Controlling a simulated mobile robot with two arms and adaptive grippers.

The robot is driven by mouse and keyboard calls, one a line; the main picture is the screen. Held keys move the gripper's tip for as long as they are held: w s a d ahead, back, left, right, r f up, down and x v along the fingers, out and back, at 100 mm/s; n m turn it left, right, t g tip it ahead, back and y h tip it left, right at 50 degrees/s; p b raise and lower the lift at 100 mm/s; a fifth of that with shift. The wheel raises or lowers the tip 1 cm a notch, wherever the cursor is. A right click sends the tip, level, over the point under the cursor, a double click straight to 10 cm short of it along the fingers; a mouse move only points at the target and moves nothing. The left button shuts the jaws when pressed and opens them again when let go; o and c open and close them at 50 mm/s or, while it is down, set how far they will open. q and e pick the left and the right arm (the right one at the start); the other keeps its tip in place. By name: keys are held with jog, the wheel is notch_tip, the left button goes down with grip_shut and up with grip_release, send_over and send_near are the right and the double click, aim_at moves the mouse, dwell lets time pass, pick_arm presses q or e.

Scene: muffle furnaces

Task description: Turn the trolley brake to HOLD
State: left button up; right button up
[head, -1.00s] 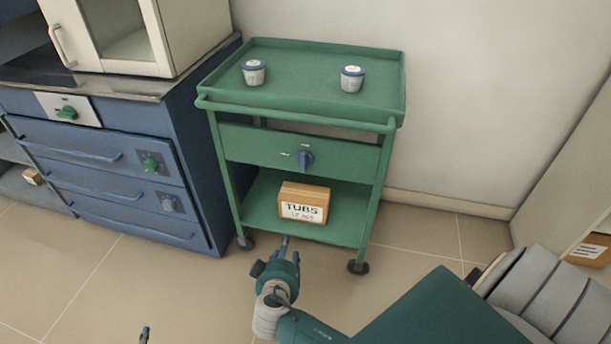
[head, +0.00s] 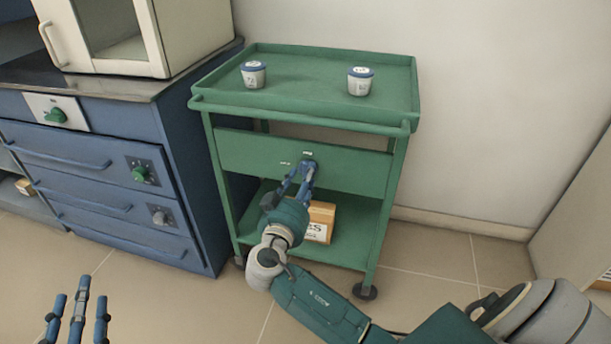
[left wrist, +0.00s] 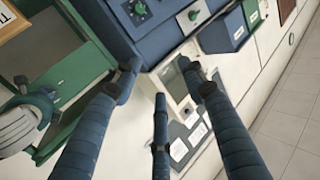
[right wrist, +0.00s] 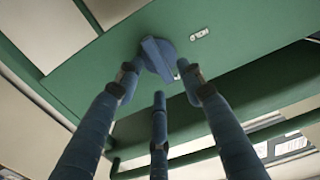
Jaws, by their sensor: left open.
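The green trolley (head: 235,160) stands against the wall. Its brake is a dark blue knob (head: 309,165) on the front panel, with one small label above it and another to its left, too small to read. My right gripper (head: 297,178) is at the knob. In the right wrist view the knob (right wrist: 157,57) lies between and just beyond the open fingertips (right wrist: 158,82); contact is not clear. A label plate (right wrist: 199,34) shows beside it. My left gripper (head: 80,310) is open and empty over the floor at lower left, away from the trolley.
Two lidded tubs (head: 253,74) (head: 360,81) stand on the trolley's top tray. A cardboard box (head: 320,222) sits on its lower shelf, partly behind my right arm. A blue cabinet (head: 100,180) with green and grey knobs stands close at left. The floor at left front is clear.

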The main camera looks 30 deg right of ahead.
pick_arm(q)
jog(key=shift+d+r, duration=0.1)
jog(key=shift+r, duration=0.35)
pick_arm(e)
jog(key=shift+x, duration=0.9)
grip_shut()
